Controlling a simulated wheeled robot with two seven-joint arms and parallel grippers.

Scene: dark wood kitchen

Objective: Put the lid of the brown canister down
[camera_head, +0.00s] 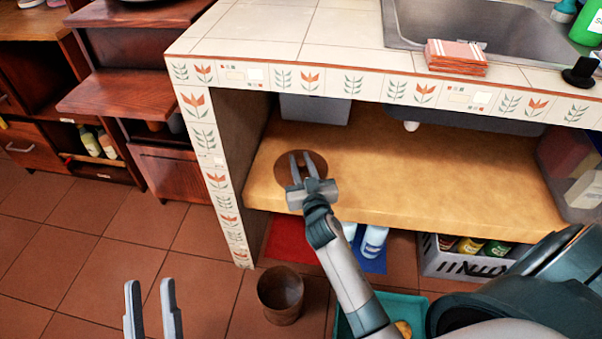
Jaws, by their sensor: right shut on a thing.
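The brown canister (280,297) stands upright and open-topped on the tiled floor below the shelf's front edge. Its lid (282,172), a round dark brown disc, is at the left part of the wooden shelf under the counter. My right gripper (302,160) reaches over the lid and is shut on it; the fingers hide its middle. I cannot tell whether the lid touches the shelf or is held just above it. My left gripper (150,292) is open and empty at the lower left, above the floor.
The wooden shelf (430,180) is clear to the right of the lid. A grey box (315,108) stands behind it. The tiled counter edge (330,84) overhangs the shelf.

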